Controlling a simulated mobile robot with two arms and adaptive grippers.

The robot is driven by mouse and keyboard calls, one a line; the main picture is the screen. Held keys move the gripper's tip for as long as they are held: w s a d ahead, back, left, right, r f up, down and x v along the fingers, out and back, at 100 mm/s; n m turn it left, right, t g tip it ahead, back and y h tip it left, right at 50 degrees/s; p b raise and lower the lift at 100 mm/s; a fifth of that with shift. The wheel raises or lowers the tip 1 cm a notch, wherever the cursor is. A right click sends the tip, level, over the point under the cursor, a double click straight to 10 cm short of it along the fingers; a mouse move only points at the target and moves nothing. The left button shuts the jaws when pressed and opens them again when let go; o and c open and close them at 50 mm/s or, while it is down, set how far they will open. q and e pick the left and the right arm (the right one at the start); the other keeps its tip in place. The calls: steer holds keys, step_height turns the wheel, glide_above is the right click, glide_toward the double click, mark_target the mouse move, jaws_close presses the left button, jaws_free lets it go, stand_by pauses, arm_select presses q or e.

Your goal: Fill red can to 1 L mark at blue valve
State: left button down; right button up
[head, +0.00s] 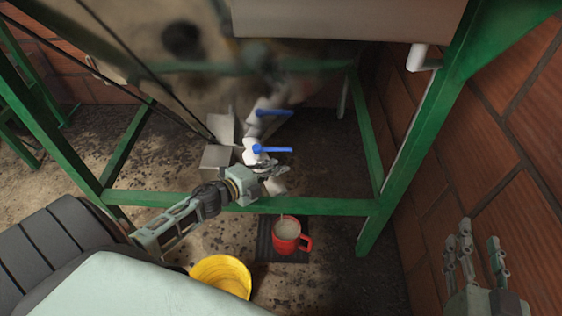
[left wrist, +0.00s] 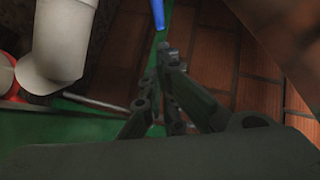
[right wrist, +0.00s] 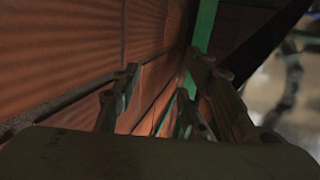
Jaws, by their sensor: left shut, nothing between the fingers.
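The red can (head: 286,239) stands upright on a dark mat (head: 263,246) on the floor, handle to the right. Pale greyish contents show inside; I cannot read a mark. A thin pale line shows at its rim, perhaps a stream. White pipework (head: 252,157) above it carries a blue valve handle (head: 273,149), with a second blue handle (head: 273,112) behind. My left gripper (head: 272,170) is shut and empty, just below the nearer handle; in the left wrist view its fingertips (left wrist: 172,58) are below a blue handle (left wrist: 158,14). My right gripper (head: 476,245) is open and empty near the brick wall.
A green frame (head: 300,206) crosses between the valves and the can, with a post at its right. A yellow bucket (head: 222,273) stands left of the can. The brick wall (head: 515,200) is close on the right. Floor right of the can is clear.

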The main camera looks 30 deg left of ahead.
mark_target(274, 149)
arm_select(q)
steer(key=w, duration=0.1)
steer(key=w+f+b, duration=0.1)
steer(key=w, duration=0.1)
steer(key=w+a+b, duration=0.1)
steer(key=shift+w+a+f, duration=0.1)
steer(key=shift+w+f, duration=0.25)
steer(key=shift+w, duration=0.05)
steer(key=shift+w+a, duration=0.15)
steer(key=shift+w, duration=0.1)
arm_select(e)
step_height(274, 149, up, 12)
steer(key=s+a+t+y, duration=0.1)
steer(key=t+y, duration=0.1)
steer(key=t, duration=0.4)
steer(key=shift+s+f, duration=0.2)
steer(key=shift+s, duration=0.2)
